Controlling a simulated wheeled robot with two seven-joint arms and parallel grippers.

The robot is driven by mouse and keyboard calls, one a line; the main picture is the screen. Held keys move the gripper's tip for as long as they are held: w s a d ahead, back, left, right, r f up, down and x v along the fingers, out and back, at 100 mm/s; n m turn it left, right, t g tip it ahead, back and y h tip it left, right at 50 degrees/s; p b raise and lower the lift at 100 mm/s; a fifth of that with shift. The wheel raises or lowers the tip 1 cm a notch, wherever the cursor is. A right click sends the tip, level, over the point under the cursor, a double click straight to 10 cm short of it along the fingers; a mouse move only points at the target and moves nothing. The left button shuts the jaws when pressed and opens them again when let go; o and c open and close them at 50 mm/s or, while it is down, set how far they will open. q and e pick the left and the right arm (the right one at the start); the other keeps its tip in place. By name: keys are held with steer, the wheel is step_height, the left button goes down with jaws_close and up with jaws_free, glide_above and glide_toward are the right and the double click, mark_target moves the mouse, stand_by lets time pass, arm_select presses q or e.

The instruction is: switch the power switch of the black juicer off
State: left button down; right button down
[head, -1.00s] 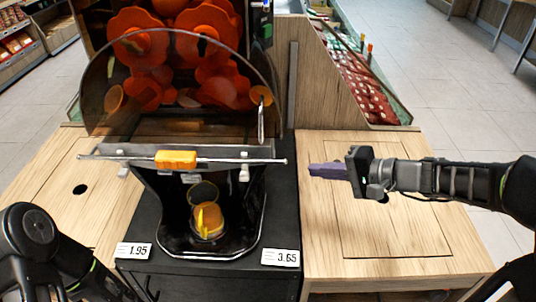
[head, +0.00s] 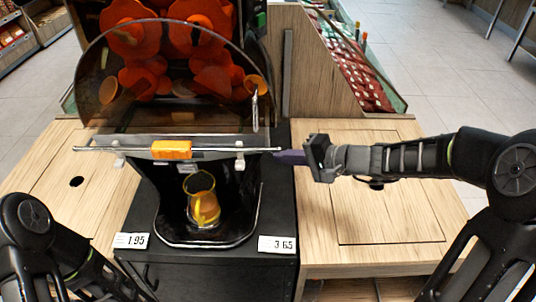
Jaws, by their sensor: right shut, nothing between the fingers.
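The black juicer (head: 250,205) stands in the middle of the head view, with a clear curved cover over orange rollers and a metal bar with an orange block (head: 171,149) across its front. A yellow-handled jug (head: 203,205) stands in its lower bay. My right gripper (head: 284,157) is shut and empty, pointing left, with its purple fingertips close to the juicer's right side by the bar end. I cannot tell whether they touch. The power switch cannot be made out. My left arm shows at the lower left, but its gripper is out of view.
Wooden counters flank the juicer, the left one (head: 50,180) and the right one (head: 385,215), both largely clear. Price tags reading 1.95 (head: 131,240) and 3.65 (head: 277,244) sit on the black cabinet's front edge. A slanted produce display (head: 350,65) stands behind at right.

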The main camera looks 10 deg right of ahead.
steer(key=x, duration=0.5)
steer(key=shift+w+a+f+p, duration=0.1)
steer(key=shift+p, duration=0.2)
steer(key=t+y+b, duration=0.1)
steer(key=b, duration=0.6)
steer(key=t+y+b, duration=0.1)
steer(key=b, duration=0.6)
steer(key=f+t+y+b, duration=0.1)
steer(key=b, duration=0.6)
steer(key=shift+w+a+b, duration=0.2)
steer(key=shift+a+b, duration=0.15)
steer(key=shift+a, duration=0.05)
